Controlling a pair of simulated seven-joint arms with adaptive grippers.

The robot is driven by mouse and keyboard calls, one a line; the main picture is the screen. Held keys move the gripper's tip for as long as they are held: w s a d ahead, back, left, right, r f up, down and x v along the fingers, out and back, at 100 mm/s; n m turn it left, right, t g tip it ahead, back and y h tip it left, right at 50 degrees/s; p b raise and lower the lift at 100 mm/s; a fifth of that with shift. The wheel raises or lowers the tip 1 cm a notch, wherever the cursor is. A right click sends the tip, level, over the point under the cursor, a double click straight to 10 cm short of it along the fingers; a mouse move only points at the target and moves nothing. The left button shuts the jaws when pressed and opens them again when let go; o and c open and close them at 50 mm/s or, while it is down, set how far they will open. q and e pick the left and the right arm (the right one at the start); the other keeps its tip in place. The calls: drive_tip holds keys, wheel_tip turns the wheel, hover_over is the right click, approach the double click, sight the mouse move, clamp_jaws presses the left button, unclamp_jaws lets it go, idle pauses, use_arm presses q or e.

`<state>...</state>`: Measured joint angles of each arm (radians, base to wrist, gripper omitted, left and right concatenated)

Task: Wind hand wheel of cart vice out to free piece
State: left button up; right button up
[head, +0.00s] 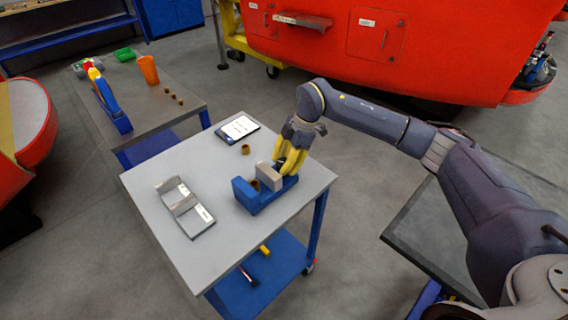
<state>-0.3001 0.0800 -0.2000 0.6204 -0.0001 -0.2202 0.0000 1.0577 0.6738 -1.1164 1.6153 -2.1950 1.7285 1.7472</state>
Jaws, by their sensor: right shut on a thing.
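The blue cart vice (248,198) stands on the grey top of the cart (240,244). A small brown piece (256,185) sits between its blue fixed jaw and its grey moving jaw (269,175). My right gripper (289,163), with yellow fingers, comes down at the vice's right end, behind the grey jaw. It is shut on the hand wheel, which the fingers hide almost wholly. Whether the jaws still touch the piece is too small to tell. My left gripper is not in view.
A brown bushing (245,149) and a tablet (237,129) lie behind the vice. A grey metal fixture (187,208) lies at left on the cart top. Another bench (150,104) holds an orange cup (149,70) and small brown parts. A red train nosecone (420,50) stands behind.

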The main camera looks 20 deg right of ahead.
drive_tip(key=n+g, duration=0.1)
drive_tip(key=n, duration=0.4)
drive_tip(key=shift+g+h, duration=0.4)
drive_tip(key=shift+a+f+n+g+h, duration=0.1)
drive_tip(key=shift+n+g+h, duration=0.2)
drive_tip(key=shift+n, duration=0.8)
drive_tip(key=shift+n+g+h, duration=0.1)
drive_tip(key=shift+n+g, duration=0.3)
drive_tip(key=shift+n, duration=0.7)
drive_tip(key=shift+s, duration=0.1)
drive_tip(key=o, duration=1)
